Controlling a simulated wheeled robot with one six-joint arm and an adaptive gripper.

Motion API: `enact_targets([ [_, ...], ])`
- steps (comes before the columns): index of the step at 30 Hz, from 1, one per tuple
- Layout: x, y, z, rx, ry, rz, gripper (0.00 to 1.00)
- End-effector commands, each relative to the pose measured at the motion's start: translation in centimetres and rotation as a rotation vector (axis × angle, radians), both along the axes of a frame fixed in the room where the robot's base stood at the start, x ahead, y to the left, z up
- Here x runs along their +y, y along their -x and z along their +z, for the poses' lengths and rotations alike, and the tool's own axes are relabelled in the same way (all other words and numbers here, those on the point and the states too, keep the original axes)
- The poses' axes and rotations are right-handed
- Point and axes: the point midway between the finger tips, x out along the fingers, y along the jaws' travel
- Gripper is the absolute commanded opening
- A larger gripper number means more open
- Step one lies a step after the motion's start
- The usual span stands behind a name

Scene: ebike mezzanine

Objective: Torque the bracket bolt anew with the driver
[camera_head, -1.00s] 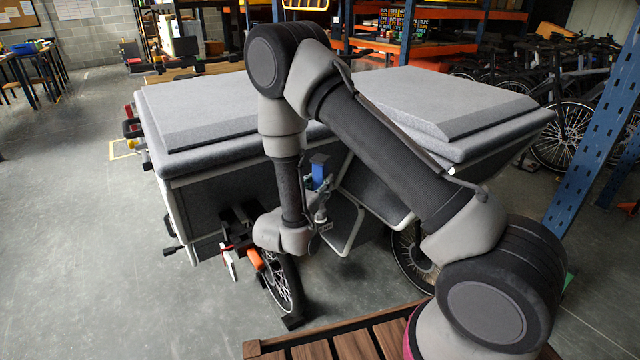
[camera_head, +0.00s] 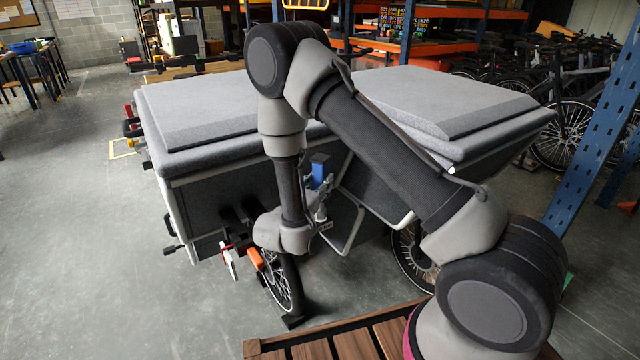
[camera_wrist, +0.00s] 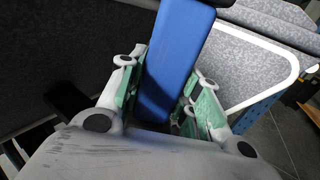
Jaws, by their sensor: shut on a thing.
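A blue block-shaped handle, which looks like the driver (camera_wrist: 172,68), stands between the green-padded fingers of my gripper (camera_wrist: 160,98) in the wrist view. The gripper is shut on it. The top of the blue handle also shows in the head view (camera_head: 320,166), beside my wrist and in front of the cargo bike's grey box (camera_head: 195,195). The driver's tip is hidden in both views. I cannot make out the bracket or its bolt for certain.
The cargo bike's front wheel (camera_head: 287,285) stands below my wrist, with an orange part (camera_head: 256,259) close by. A brown slatted surface (camera_head: 335,345) lies in front. A blue rack post (camera_head: 590,135) stands at right. The floor at left is clear.

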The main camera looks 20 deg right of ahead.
Motion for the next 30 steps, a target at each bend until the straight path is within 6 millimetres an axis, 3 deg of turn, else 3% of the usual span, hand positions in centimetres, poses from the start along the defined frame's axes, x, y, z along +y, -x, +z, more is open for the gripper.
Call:
enact_targets([
  [30,-0.02,0.03,-0.51,0.003,-0.001,0.000,0.00],
])
